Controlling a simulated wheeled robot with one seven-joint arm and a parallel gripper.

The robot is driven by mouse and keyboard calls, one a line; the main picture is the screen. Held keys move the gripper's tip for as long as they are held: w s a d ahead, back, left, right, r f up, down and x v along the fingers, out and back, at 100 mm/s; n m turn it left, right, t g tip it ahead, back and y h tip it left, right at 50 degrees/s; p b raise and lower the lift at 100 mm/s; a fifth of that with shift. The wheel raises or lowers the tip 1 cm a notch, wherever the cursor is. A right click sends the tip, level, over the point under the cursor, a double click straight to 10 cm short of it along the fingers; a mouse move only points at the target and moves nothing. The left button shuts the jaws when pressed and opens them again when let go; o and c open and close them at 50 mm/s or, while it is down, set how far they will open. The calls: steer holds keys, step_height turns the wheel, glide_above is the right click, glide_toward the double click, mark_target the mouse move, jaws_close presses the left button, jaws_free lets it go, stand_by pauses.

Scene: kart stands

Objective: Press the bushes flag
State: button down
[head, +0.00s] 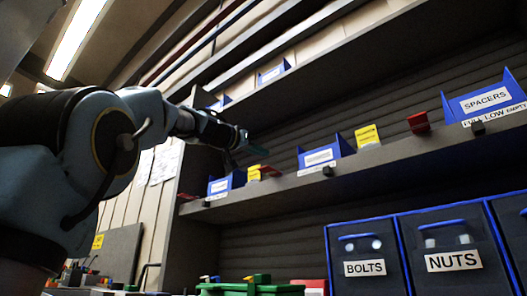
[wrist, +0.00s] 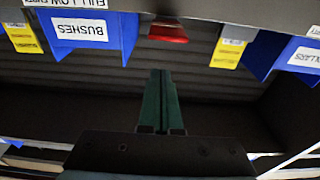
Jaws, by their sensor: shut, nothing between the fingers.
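In the wrist view, which appears upside down, a blue bin labelled BUSHES (wrist: 85,30) is at the upper left. A red piece (wrist: 168,34) is just to its right, on the shelf edge. Which piece is the bushes flag is not marked. My gripper (wrist: 163,72) has its two green fingers together and empty, with the tips below the red piece in the picture and apart from it. In the head view my gripper (head: 262,152) is by the shelf, left of a blue bin (head: 320,157) whose position matches the bushes bin. A red piece (head: 266,169) shows just below my gripper.
Yellow cards (wrist: 229,45) stand between the bins, and another blue bin (wrist: 300,55) is at the right. In the head view a SPACERS bin (head: 485,100) and another red piece (head: 419,123) are further right. BOLTS (head: 365,268) and NUTS (head: 453,261) bins are below the shelf.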

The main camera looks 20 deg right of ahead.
steer(key=r+b+v, duration=0.1)
steer(key=b+v, duration=0.1)
steer(key=v, duration=0.7)
steer(key=shift+s+a, duration=0.2)
steer(key=shift+a, duration=0.1)
steer(key=shift+f, duration=0.15)
